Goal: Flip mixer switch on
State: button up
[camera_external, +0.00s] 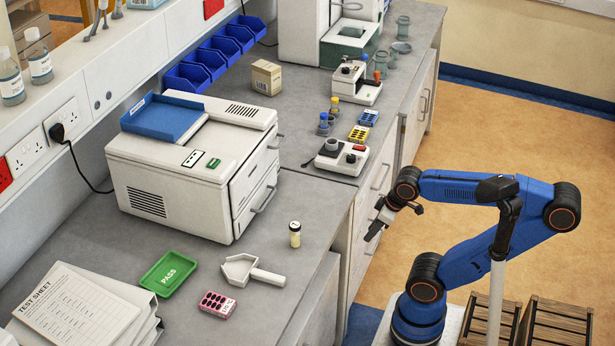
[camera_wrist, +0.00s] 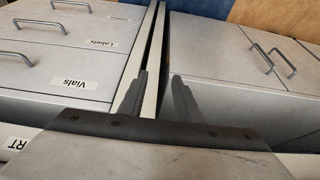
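A large white machine (camera_external: 195,160) stands left of the unit. Yellow (camera_external: 369,117) and blue (camera_external: 358,134) blister packs and small bottles lie behind it. A white device (camera_external: 355,84) stands farther back. Drawers labelled Vials (camera_wrist: 60,78) and Labels have protruding handles. Wooden crates (camera_external: 555,325) stand lower right.

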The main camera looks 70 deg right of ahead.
jog(key=shift+r, duration=0.1)
jog(key=c, duration=0.5)
notch_tip(320, 180, up, 40)
jog(key=shift+f, duration=0.1)
grip_shut()
jog(key=shift+w+d+t, duration=1.35)
jog(key=shift+d+t, duration=0.05)
jog(key=shift+d, duration=7.7)
jog(key=shift+f, duration=2.7)
